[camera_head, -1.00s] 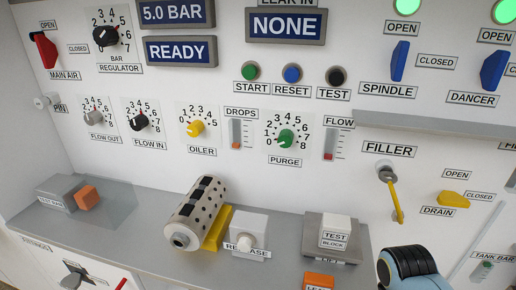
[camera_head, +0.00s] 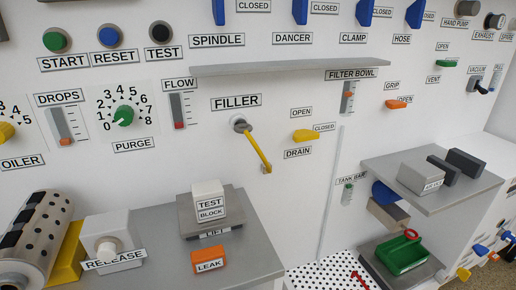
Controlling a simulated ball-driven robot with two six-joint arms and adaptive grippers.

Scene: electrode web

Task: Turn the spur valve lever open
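No lever here can be read for certain as the spur valve lever. At the top right edge a label partly cut off by the frame, seeming to begin with SPU (camera_head: 507,37), sits beside the exhaust knob (camera_head: 494,20). Blue levers for spindle (camera_head: 218,12), dancer (camera_head: 300,11), clamp (camera_head: 364,12) and hose (camera_head: 414,14) point down along the top, their upper parts cut off. Small blue (camera_head: 481,250) and yellow (camera_head: 463,273) handles show at the lower right, their labels too small to read. Neither gripper is in view.
A grey shelf (camera_head: 280,68) juts from the panel above the yellow filler handle (camera_head: 258,150). A test block (camera_head: 208,200) and a perforated roller (camera_head: 45,235) stand on the left ledge. A grey side shelf (camera_head: 470,190) and a green tray (camera_head: 402,256) are at the right.

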